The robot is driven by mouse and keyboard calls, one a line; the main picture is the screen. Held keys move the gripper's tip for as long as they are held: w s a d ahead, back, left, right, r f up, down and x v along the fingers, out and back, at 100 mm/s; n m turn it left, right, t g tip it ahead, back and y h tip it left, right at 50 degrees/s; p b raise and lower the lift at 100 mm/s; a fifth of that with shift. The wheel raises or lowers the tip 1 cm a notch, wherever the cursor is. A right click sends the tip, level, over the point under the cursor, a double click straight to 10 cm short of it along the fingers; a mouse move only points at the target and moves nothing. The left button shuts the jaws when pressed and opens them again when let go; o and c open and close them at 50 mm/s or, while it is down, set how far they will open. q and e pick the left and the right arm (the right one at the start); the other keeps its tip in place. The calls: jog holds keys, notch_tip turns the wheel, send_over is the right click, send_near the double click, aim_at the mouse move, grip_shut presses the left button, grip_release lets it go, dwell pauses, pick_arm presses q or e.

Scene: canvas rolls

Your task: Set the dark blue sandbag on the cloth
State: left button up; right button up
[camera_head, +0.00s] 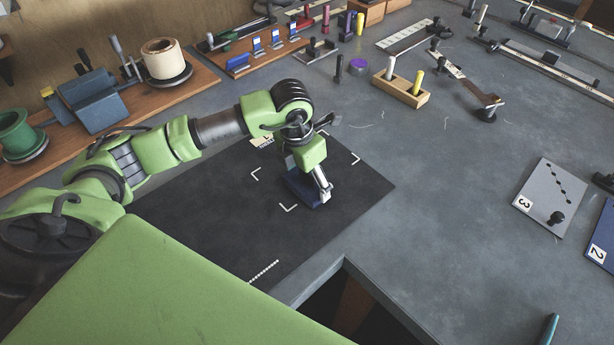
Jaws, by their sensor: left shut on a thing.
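My left gripper (318,194) reaches in from the left and points down over the black cloth (190,220), which lies flat on the grey worktop. It is shut on the dark blue sandbag (298,190), which shows beside and below the fingers. The sandbag is over the cloth's right part, among white corner marks. I cannot tell whether it touches the cloth. My gripper and wrist hide part of the sandbag. My right gripper is not in view.
A grey plate marked 3 (545,196) lies at the right. A wooden shelf with spools (165,62) runs along the back left. The worktop right of the cloth is mostly clear.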

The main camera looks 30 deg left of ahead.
aim_at(302, 186)
pick_arm(q)
jog(key=shift+w, duration=0.1)
jog(key=o, duration=1.1)
jog(key=shift+r, duration=0.2)
notch_tip(302, 186, up, 12)
jog(key=s+b, duration=0.2)
jog(key=b, duration=0.1)
jog(key=shift+a+f, duration=0.15)
jog(key=shift+a, duration=0.1)
